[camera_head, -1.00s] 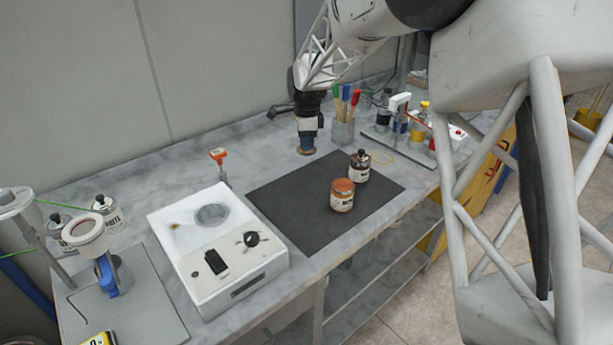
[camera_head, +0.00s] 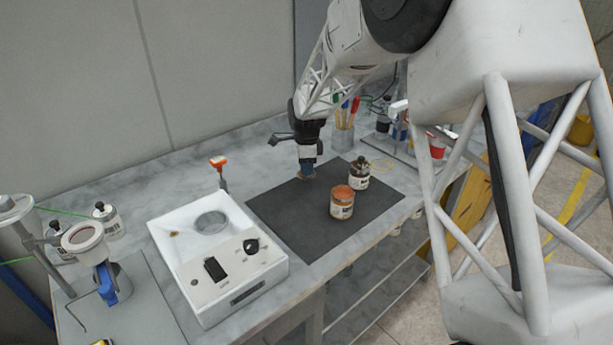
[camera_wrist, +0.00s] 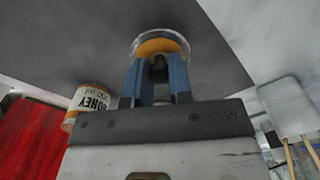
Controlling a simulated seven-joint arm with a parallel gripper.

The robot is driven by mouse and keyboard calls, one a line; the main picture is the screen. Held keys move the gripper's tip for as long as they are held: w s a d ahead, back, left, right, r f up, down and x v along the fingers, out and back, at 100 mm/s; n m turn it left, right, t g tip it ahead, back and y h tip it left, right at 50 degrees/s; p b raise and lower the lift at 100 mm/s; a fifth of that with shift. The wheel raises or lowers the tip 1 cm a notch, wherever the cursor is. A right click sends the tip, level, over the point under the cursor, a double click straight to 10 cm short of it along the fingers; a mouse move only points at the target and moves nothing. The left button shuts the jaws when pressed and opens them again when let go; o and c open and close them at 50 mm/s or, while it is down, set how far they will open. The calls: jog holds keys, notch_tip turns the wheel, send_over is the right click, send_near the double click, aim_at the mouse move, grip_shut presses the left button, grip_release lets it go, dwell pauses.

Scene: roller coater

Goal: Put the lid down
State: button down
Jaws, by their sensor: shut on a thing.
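My gripper (camera_head: 308,171) is over the back part of the dark mat (camera_head: 300,237), its fingers pointing down. In the wrist view its blue fingers (camera_wrist: 158,80) are shut on the lid (camera_wrist: 160,42), a round disc with a clear or metallic rim and an orange inside. The lid is near the mat; I cannot tell whether it touches. An open jar with orange contents (camera_head: 342,203) stands upright on the mat, to the right and in front of my gripper. It also shows at the left in the wrist view (camera_wrist: 88,103).
A second, dark-topped jar (camera_head: 358,174) stands on the mat close to the right of my gripper. A white machine (camera_head: 218,255) is left of the mat. A holder with brushes (camera_head: 343,134) and a rack of bottles stand behind. The mat's front left is clear.

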jog(key=shift+f, duration=1.75)
jog(key=shift+f, duration=0.15)
jog(key=c, duration=1)
grip_release()
notch_tip(320, 180, up, 12)
jog(key=shift+r, duration=0.15)
jog(key=shift+d, duration=0.1)
